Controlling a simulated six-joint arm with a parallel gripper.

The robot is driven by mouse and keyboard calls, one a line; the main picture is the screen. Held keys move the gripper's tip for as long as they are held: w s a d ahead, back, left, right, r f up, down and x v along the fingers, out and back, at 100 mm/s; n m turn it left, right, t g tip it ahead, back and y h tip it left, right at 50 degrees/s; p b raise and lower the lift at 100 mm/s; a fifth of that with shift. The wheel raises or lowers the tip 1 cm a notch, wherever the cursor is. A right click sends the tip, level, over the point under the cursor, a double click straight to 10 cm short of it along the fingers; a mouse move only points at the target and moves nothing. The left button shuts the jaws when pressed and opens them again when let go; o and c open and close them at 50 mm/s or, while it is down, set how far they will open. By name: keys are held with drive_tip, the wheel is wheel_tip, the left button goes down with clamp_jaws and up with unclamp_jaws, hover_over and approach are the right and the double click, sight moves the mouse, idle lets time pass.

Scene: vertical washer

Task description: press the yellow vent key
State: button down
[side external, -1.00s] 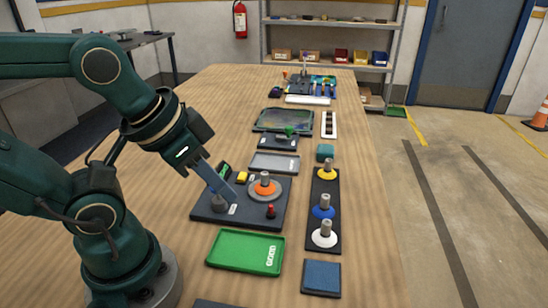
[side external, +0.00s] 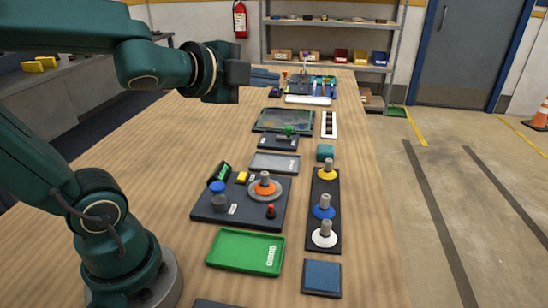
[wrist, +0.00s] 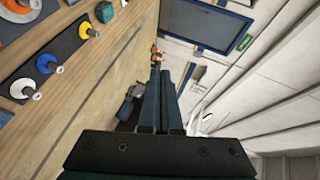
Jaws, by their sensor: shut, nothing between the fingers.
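My gripper (side external: 278,76) is raised high above the table, pointing right and level, well apart from the key. Its fingers (wrist: 160,100) are shut with nothing held, and the wrist view looks out past the table's edge. The key does not show in the wrist view. A blue-topped knob (side external: 217,188) and a red button (side external: 271,211) are also on the panel.
A green tray (side external: 235,262) lies in front of the panel and a grey tray (side external: 272,172) behind it. A dark rack (side external: 335,190) with yellow, blue and white knobbed discs stands to the right. The table's left side is clear.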

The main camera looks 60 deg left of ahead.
drive_tip(key=w+a+m+t+h, duration=0.15)
drive_tip(key=w+m, duration=0.25)
drive_tip(key=m, duration=0.4)
drive_tip(key=m+g+h, duration=0.3)
drive_tip(key=m+g, duration=0.3)
drive_tip(key=m, duration=0.1)
hover_over(238, 178)
wheel_tip(238, 178, down, 14)
drive_tip(key=shift+a+r, duration=0.1)
drive_tip(key=shift+r, duration=0.05)
drive_tip(key=shift+f, duration=4.4)
drive_tip(key=shift+f, duration=0.15)
drive_tip(key=shift+f, duration=0.25)
